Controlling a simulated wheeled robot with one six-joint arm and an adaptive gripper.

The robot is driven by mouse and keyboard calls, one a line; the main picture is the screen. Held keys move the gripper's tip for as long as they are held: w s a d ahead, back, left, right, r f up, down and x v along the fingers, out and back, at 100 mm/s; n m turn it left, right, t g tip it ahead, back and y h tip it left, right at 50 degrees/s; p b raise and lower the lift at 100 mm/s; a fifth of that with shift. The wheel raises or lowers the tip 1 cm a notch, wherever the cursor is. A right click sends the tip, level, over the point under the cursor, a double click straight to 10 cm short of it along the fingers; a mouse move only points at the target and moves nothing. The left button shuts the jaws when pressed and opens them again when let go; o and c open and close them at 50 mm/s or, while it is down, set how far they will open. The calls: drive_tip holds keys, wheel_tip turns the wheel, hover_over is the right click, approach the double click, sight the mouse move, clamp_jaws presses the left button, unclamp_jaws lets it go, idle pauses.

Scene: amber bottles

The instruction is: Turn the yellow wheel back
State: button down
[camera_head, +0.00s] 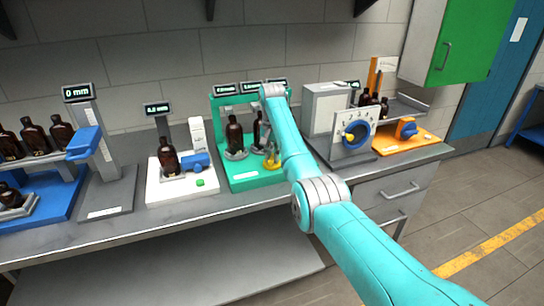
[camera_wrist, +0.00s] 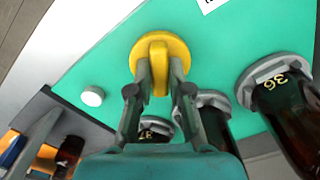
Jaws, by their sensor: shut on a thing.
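The yellow wheel (camera_wrist: 178,42) is a round knob with a raised grip bar, on the teal station. In the wrist view my gripper (camera_wrist: 158,78) is shut on its bar, one finger on each side. In the head view the wheel (camera_head: 272,164) shows low at the front right of the teal station (camera_head: 240,183), partly hidden by my gripper (camera_head: 270,150). The wrist view shows bottles marked 36 (camera_wrist: 290,115) and 37, in grey holders.
Left of the teal station stands a white station with a bottle (camera_head: 168,158) and a green button (camera_head: 200,182). To the right is a panel with a blue dial (camera_head: 356,134), then an orange station (camera_head: 405,143). Displays above the teal station are partly hidden by my arm.

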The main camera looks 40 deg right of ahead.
sight(272, 157)
drive_tip(key=m, duration=0.5)
drive_tip(key=shift+m, duration=0.3)
drive_tip(key=m, duration=0.5)
drive_tip(key=shift+m, duration=0.3)
drive_tip(key=c, duration=1.1)
unclamp_jaws()
drive_tip(key=shift+r, duration=3.75)
